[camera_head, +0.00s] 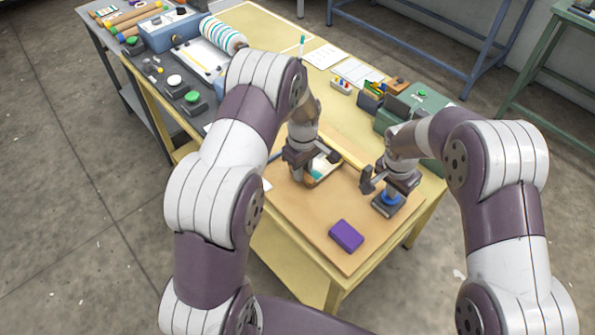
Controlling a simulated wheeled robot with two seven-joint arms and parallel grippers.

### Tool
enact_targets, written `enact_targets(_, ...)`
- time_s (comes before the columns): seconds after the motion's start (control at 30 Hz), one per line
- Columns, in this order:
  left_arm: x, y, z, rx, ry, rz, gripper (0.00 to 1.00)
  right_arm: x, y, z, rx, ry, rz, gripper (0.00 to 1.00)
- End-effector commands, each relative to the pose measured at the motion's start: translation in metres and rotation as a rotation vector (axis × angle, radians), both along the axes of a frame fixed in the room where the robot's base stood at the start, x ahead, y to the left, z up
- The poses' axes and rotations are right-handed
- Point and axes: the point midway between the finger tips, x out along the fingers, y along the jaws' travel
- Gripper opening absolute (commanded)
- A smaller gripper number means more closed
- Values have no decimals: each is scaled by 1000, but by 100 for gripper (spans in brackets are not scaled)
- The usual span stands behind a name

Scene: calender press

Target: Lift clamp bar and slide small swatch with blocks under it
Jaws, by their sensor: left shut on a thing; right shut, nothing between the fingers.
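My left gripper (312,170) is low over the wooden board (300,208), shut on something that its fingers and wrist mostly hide. A small white and teal piece (321,168), which may be the swatch, shows beside it in a brown-edged shape. I cannot make out the clamp bar for certain. My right gripper (382,180) is shut and empty, over the right part of the board. A dark block with a blue round part (390,200) stands just below it; I cannot tell if they touch. A purple block (346,236) lies flat near the board's front edge, apart from both grippers.
The board lies on a yellow table (284,262). A green box (416,105) stands behind my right gripper. Papers (357,72) and small coloured items lie farther back. The board's front is mostly clear.

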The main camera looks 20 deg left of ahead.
Motion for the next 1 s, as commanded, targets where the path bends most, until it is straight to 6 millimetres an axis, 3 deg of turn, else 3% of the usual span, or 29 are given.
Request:
enact_targets(0.03, 1, -1, -1, 0, 0, -1, 0, -5, -2, -7, -8, 17, -1, 0)
enact_targets(0.47, 2, -1, -2, 0, 0, 0, 0, -6, -2, -7, -9, 19, -1, 0)
enact_targets(0.5, 2, -1, -2, 0, 0, 0, 32, -6, -2, -7, -9, 19, -1, 0)
enact_targets(0.57, 2, -1, -2, 0, 0, 0, 52, -6, -2, -8, -9, 19, -1, 0)
enact_targets(1.0, -2, 1, 7, 1, -1, 1, 52, -6, -3, -8, -9, 19, -1, 0)
